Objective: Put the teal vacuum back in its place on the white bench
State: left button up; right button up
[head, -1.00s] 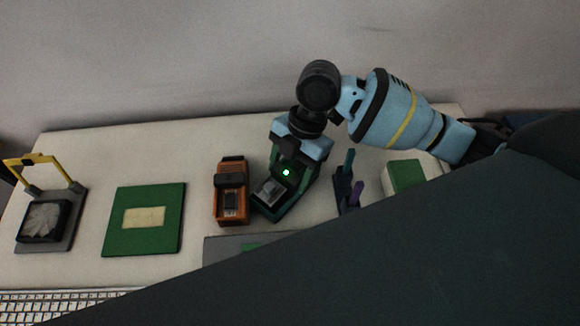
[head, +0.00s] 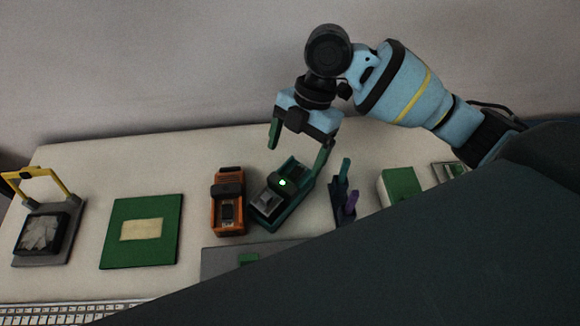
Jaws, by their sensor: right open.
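The teal vacuum (head: 285,198) stands on the white bench (head: 85,170), near the middle, slightly turned, with a lit green spot on top and a grey front part. My right gripper (head: 297,160) is above and behind it, with its two green-tipped fingers spread apart and nothing between them. One finger hangs left of the vacuum's far end and the other is close to its right side; I cannot tell whether that one touches it. My left gripper is not in view.
An orange device (head: 228,205) stands close left of the vacuum. A holder with teal and purple tools (head: 346,195) and a green-and-white box (head: 400,186) are to the right. A green board (head: 160,250) and a yellow-framed stand (head: 62,178) are left. My dark arm covers the front right.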

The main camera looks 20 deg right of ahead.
jog(key=shift+v, duration=2.05)
